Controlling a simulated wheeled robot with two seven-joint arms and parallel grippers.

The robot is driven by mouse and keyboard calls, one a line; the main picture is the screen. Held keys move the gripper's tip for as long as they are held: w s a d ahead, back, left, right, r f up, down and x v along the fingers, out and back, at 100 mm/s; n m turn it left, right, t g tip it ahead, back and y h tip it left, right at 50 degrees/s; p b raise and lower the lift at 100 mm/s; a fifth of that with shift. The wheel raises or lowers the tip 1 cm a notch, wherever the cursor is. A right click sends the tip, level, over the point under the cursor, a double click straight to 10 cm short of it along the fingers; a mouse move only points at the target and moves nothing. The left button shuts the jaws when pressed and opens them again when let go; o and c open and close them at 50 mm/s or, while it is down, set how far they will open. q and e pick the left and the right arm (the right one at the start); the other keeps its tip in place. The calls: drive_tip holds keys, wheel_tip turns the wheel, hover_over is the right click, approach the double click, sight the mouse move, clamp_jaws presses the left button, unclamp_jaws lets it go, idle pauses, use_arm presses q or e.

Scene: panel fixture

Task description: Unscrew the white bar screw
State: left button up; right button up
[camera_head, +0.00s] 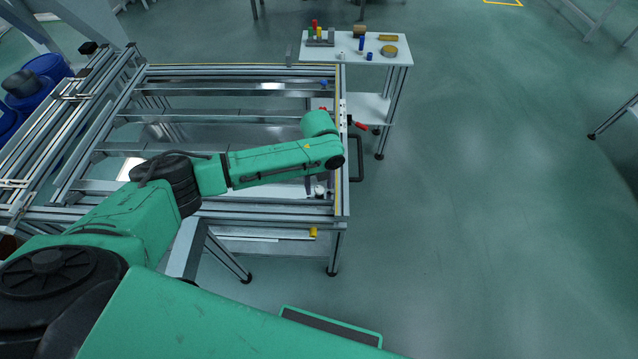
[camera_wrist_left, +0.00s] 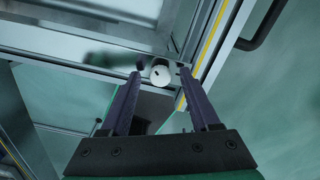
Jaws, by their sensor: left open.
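The white bar screw (camera_head: 320,190) shows as a small pale knob near the right end of the frame's front rail in the head view. In the left wrist view the white bar screw (camera_wrist_left: 160,76) is a round white head with a small dark mark on the rail. My left gripper (camera_wrist_left: 160,73) is open, its two dark fingertips on either side of the white head with gaps visible. Whether the fingers reach down to its height is hard to tell. In the head view my green forearm mostly hides this gripper. My right gripper is not in view.
The aluminium panel frame (camera_head: 240,207) has a yellow knob (camera_head: 313,232) in front and a blue knob (camera_head: 323,83) behind. A black handle (camera_head: 357,172) sticks out on its right side. A white side table (camera_head: 345,52) with small parts stands behind. Floor on the right is clear.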

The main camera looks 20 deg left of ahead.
use_arm(q)
drive_tip(key=shift+c, duration=0.3)
clamp_jaws()
drive_tip(key=shift+r, duration=0.1)
